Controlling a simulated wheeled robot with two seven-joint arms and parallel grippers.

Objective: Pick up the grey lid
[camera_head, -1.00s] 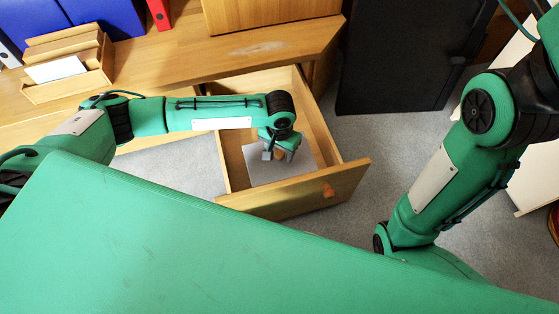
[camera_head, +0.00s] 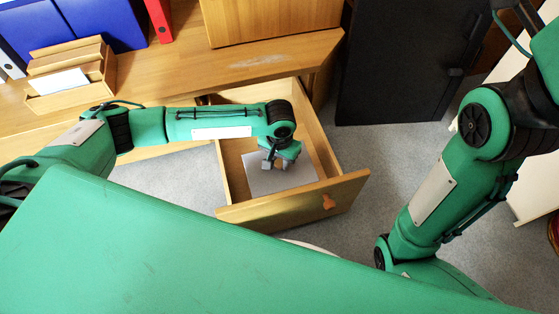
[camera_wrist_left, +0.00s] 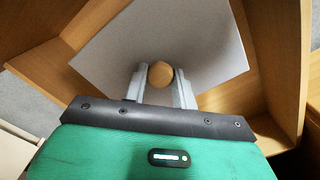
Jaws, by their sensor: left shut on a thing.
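The grey lid (camera_head: 258,184) is a flat square plate with a round wooden knob. It is in the open wooden drawer (camera_head: 232,178), inside its walls as seen from the head. My left gripper (camera_head: 272,163) is over the lid, pointing down. In the left wrist view the lid (camera_wrist_left: 205,45) lies beyond the fingers, and my left gripper (camera_wrist_left: 160,84) is shut on the knob (camera_wrist_left: 161,74). I cannot tell whether the lid touches the drawer floor. My right arm is at the right, but its gripper is out of view.
The drawer front (camera_head: 290,203) and side walls surround the lid closely. The wooden desk (camera_head: 170,62) stands behind, with a letter tray (camera_head: 70,78) and blue binders (camera_head: 105,22). A black cabinet (camera_head: 400,60) stands behind right. Carpet (camera_head: 370,160) is clear beside the drawer.

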